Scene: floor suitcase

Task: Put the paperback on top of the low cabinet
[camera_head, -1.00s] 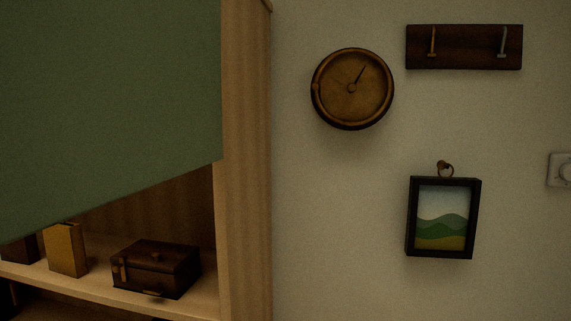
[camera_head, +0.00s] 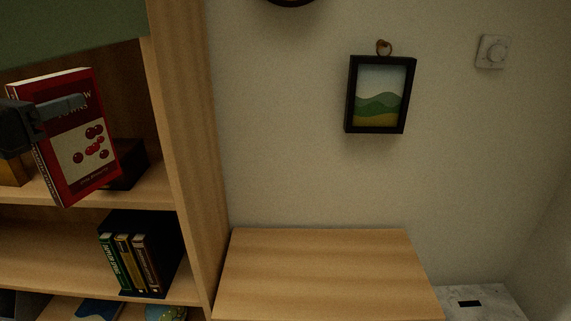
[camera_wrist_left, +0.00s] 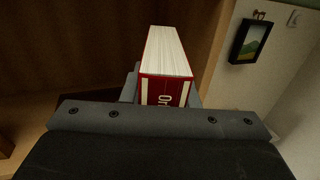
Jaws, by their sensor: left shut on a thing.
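The paperback (camera_head: 88,150) is red with a cream panel of cherries on its cover. My left gripper (camera_head: 62,108) is shut on it and holds it up, slightly tilted, in front of the shelf unit at the left. In the left wrist view the paperback (camera_wrist_left: 166,55) shows its white page edges and red spine end between my fingers. The low cabinet (camera_head: 320,270) stands to the right of the shelf unit, below the picture. The part of its wooden top in view is bare. My right gripper is not in view.
The shelf unit's side panel (camera_head: 180,150) rises between the paperback and the cabinet. A dark box (camera_head: 128,165) is partly hidden behind the paperback. Several books (camera_head: 135,262) stand in a holder on the shelf below. A framed picture (camera_head: 380,95) hangs above the cabinet.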

